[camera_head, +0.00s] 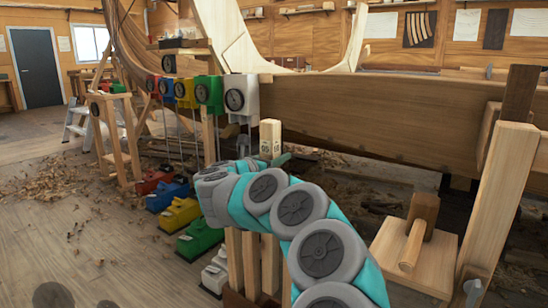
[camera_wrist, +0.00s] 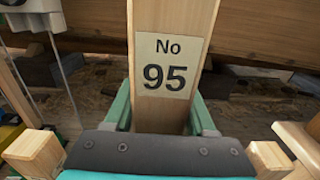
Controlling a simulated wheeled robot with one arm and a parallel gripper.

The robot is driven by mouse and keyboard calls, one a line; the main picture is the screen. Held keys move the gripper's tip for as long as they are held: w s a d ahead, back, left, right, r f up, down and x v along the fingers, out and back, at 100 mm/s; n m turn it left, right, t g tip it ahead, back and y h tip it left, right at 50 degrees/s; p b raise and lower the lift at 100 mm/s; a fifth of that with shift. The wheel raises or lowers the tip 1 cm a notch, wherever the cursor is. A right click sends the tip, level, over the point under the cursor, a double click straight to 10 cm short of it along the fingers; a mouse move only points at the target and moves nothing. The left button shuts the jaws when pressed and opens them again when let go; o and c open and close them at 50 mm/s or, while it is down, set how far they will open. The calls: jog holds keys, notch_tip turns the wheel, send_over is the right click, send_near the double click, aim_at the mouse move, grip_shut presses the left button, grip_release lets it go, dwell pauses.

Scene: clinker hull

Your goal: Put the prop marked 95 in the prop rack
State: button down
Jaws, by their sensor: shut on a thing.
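The prop marked 95 is a pale wooden post with a "No 95" plate (camera_wrist: 166,68). It stands upright between the green fingers of my gripper (camera_wrist: 160,118), which is shut on it. In the head view its top (camera_head: 270,137) shows beyond my wrist, and my arm hides its lower part. The prop rack (camera_head: 236,299) is a dark brown base at the bottom of the head view, partly cut off and partly behind my arm. Several pale wooden posts (camera_head: 251,262) stand in it. The lower end of prop 95 is hidden, so I cannot tell what it rests on.
The planked hull (camera_head: 390,112) runs behind the gripper. A wooden stand with a mallet-like piece (camera_head: 418,250) is at right. Open floor (camera_head: 90,245) lies at left.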

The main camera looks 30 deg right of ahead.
notch_tip(320, 180, down, 18)
jog(key=b, duration=0.7)
jog(key=shift+f, duration=0.25)
dwell(1.8)
jog(key=shift+f, duration=0.6)
dwell(0.8)
jog(key=shift+c, duration=0.7)
grip_release()
jog(key=shift+a+f, duration=0.1)
jog(key=v, duration=0.7)
jog(key=shift+a+p, duration=0.25)
jog(key=shift+p, duration=0.1)
jog(key=shift+s, duration=0.1)
